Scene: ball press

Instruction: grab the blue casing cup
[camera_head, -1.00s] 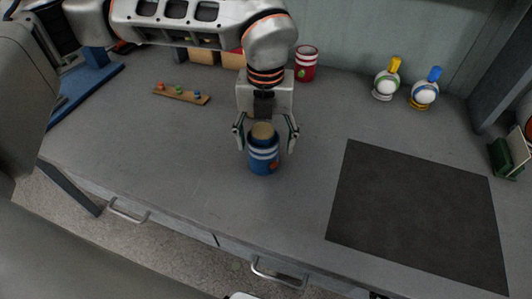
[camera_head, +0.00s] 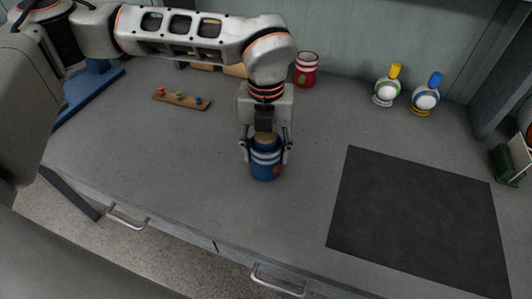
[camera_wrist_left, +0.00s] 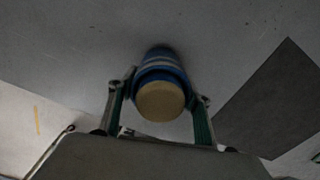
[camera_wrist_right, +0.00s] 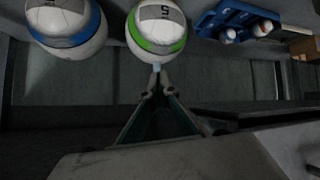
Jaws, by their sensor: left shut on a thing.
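The blue casing cup (camera_head: 266,171) stands upright on the grey desk, with white bands, an orange mark and a tan top. My left gripper (camera_head: 266,155) comes down over it from above, with one finger on each side, shut on it. In the left wrist view the cup (camera_wrist_left: 160,72) sits between the two fingers (camera_wrist_left: 160,102), its round tan top facing the camera. My right gripper (camera_wrist_right: 158,88) shows only in its own wrist view, its fingertips together with nothing clearly held.
A red cup (camera_head: 306,72) stands behind. Two balls with yellow and blue tops (camera_head: 386,90) (camera_head: 424,98) stand at the back right. A wooden peg board (camera_head: 181,99) lies at the back left. A dark mat (camera_head: 420,220) covers the right; the desk left of the cup is clear.

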